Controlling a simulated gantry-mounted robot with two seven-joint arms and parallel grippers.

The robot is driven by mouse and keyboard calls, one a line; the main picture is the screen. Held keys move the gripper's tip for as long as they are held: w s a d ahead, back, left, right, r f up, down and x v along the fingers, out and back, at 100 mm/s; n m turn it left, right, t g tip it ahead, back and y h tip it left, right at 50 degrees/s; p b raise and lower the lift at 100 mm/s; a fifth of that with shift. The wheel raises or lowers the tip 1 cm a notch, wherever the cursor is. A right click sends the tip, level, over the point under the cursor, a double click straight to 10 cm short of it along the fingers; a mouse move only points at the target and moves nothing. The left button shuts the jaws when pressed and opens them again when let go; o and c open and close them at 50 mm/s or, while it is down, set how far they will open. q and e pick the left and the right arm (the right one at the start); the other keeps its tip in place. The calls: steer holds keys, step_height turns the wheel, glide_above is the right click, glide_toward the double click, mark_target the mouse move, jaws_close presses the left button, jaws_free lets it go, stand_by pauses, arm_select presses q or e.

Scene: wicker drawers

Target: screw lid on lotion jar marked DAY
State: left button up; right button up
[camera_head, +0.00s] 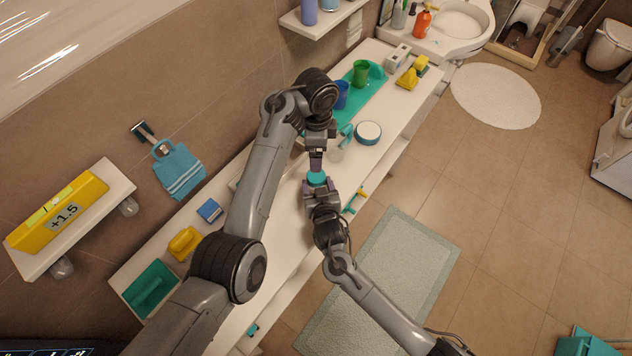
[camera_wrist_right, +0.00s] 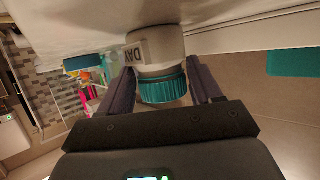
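The lotion jar (camera_wrist_right: 158,48) is white and has a label reading DAY, upside down in the right wrist view. A ribbed teal lid (camera_wrist_right: 162,87) is at its end nearest my right gripper; I cannot tell whether it is screwed tight. The lid also shows from above in the head view (camera_head: 316,178), where the jar body is hidden. My right gripper (camera_head: 320,186) has its dark fingers on both sides of the lid, apparently touching it. My left gripper (camera_head: 316,167) has its purple fingertips at the lid's far side. What lies between them is hidden.
The long white counter (camera_head: 290,262) carries a white and teal round container (camera_head: 368,132), blue cup (camera_head: 341,95), green cup (camera_head: 361,72) and yellow item (camera_head: 183,243). A teal tray (camera_head: 372,98) lies towards the back. My left arm covers much of the counter.

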steer(key=o, duration=0.5)
steer(key=p+v, duration=0.1)
steer(key=v, duration=0.9)
steer(key=shift+s+r, duration=0.2)
steer(key=shift+s, duration=0.2)
steer(key=shift+r, duration=0.1)
